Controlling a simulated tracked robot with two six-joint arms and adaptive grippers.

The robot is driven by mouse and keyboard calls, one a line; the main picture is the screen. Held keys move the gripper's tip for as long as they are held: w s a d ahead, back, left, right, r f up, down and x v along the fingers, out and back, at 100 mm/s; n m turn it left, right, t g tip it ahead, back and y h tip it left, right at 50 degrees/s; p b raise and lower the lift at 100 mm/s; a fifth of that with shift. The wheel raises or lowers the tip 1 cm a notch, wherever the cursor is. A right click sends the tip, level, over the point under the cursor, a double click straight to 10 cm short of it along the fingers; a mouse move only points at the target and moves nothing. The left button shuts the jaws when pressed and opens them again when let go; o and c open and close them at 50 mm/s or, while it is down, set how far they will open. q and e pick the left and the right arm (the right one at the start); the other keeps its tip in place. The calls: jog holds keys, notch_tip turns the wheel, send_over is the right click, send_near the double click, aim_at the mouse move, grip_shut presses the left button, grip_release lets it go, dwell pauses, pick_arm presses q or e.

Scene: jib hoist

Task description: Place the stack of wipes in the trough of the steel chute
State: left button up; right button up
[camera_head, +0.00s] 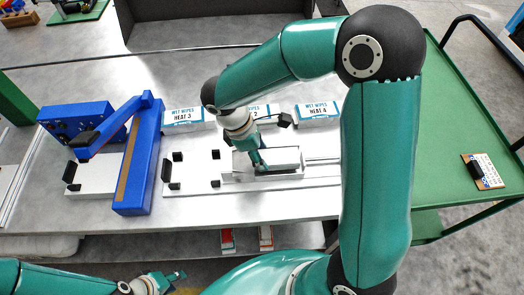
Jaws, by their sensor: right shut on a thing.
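My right gripper (259,166) points down over the bench, its fingers shut at a white block that looks like the stack of wipes (285,157). The block lies along the steel chute (240,178), between its low walls; I cannot tell whether it rests on the trough floor. The fingers and wrist hide part of the block. My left gripper (174,281) is low at the front, off the bench, apart from everything; its finger opening is too small to tell.
Boxes marked wet wipes, a left one (183,117) and a right one (318,112), stand behind the chute. A green cart (450,130) is on the right. Black clamps (178,157) stand left of the chute.

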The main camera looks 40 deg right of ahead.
jog(key=shift+f+b, duration=0.5)
jog(key=shift+f, duration=0.1)
jog(key=o, duration=1.2)
jog(key=shift+r, duration=0.1)
jog(key=shift+r+p, duration=0.25)
jog(key=shift+p, duration=0.05)
jog(key=v, duration=1.2)
jog(key=shift+r, duration=0.3)
